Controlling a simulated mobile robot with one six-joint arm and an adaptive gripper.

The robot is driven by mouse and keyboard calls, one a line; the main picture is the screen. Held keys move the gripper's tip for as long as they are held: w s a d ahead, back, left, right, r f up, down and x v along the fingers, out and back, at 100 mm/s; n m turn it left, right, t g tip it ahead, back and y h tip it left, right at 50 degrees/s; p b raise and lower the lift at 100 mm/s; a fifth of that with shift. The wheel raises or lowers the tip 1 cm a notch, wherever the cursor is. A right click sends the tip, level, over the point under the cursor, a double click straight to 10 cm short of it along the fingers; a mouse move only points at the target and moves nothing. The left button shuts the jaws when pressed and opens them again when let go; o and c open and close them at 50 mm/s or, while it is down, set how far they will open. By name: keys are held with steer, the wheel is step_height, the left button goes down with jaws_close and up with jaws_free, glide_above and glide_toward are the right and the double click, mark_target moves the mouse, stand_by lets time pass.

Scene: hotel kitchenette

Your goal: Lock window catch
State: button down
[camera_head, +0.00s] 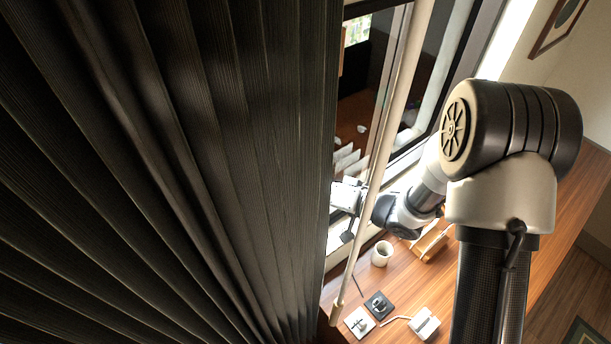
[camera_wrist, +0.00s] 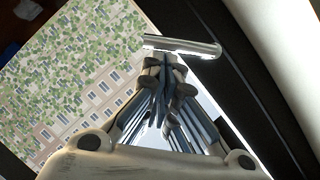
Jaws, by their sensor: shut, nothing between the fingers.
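The window catch (camera_wrist: 182,46) shows in the wrist view as a bright metal bar lever, lying nearly level across the picture with a slight tilt down to the right. My gripper (camera_wrist: 164,62) is shut with nothing between its fingers. Its fingertips are just below the bar in the picture, at or very near its left half; I cannot tell if they touch. The catch cannot be made out there.
A dark pleated curtain (camera_head: 160,170) fills the left of the head view. Below my arm, a wooden counter (camera_head: 410,275) holds a white mug (camera_head: 381,253), a wooden stand (camera_head: 431,243) and small dark and white items. The wrist view shows a building facade (camera_wrist: 75,90) beyond the window.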

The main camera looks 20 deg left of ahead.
steer(key=shift+s+a+f+m+g+y, duration=0.15)
steer(key=shift+f+m+y, duration=0.15)
steer(key=shift+f+m, duration=0.25)
steer(key=shift+s+f+m+g+y, duration=0.15)
steer(key=shift+f+m+y, duration=0.2)
steer(key=shift+m, duration=0.2)
steer(key=m, duration=0.1)
steer(key=f+m+y+b, duration=0.1)
steer(key=shift+s+a+f+m, duration=0.3)
steer(key=shift+s, duration=0.1)
steer(key=shift+f+y, duration=0.1)
steer(key=shift+y, duration=0.15)
steer(key=shift+s+a+f+b, duration=0.1)
steer(key=shift+s+a+b, duration=0.1)
steer(key=shift+b, duration=0.15)
steer(key=shift+s+f, duration=0.1)
steer(key=shift+s, duration=0.05)
glide_toward(298, 198)
steer(key=shift+s+d, duration=0.25)
steer(key=shift+d, duration=0.3)
steer(key=shift+s+d, duration=0.25)
steer(key=shift+d, duration=0.25)
steer(key=shift+w+f, duration=0.1)
